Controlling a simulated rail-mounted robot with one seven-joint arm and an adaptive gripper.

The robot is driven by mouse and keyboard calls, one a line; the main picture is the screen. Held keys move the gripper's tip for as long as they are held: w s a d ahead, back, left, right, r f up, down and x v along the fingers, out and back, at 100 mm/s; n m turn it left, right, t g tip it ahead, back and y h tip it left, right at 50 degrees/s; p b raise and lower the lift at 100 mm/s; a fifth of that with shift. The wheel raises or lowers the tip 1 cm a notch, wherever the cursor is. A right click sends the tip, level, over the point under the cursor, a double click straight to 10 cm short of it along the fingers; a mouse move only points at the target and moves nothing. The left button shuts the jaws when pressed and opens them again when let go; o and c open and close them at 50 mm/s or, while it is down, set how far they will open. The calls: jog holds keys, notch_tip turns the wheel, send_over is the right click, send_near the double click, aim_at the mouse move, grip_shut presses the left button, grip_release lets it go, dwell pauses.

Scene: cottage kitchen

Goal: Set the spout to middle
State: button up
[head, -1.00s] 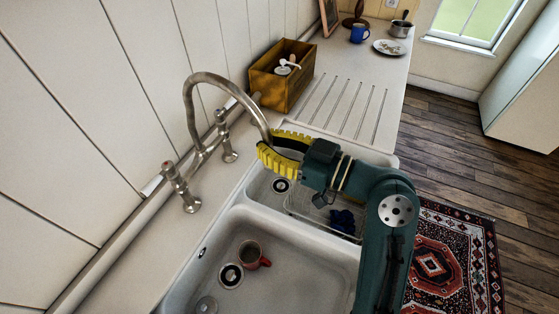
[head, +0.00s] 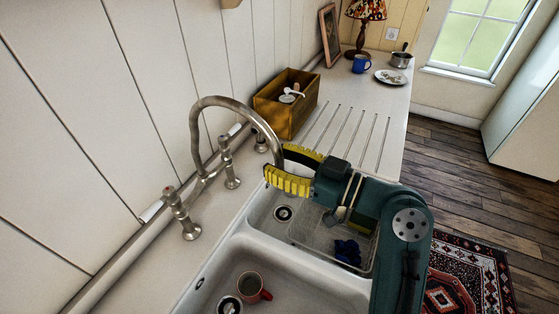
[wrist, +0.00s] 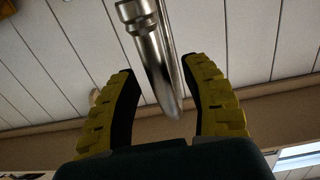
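The curved metal spout (head: 218,101) rises from the tap and arches to the right, its end toward the far basin (head: 262,213). The divider (head: 290,243) between the two basins lies nearer to me than the spout's end. My gripper (head: 277,168) has yellow, ridged fingers and is at the spout's downturned end. In the wrist view the spout (wrist: 158,70) passes between the two fingers of my gripper (wrist: 160,85). The fingers are apart, with a clear gap on the left; the spout looks closer to the right finger. Contact cannot be told.
A red mug (head: 251,286) is in the near basin; a wire rack (head: 318,233) with a blue item (head: 347,250) is in the far basin.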

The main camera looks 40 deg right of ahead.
jog(key=v, duration=1.2)
dwell(0.3)
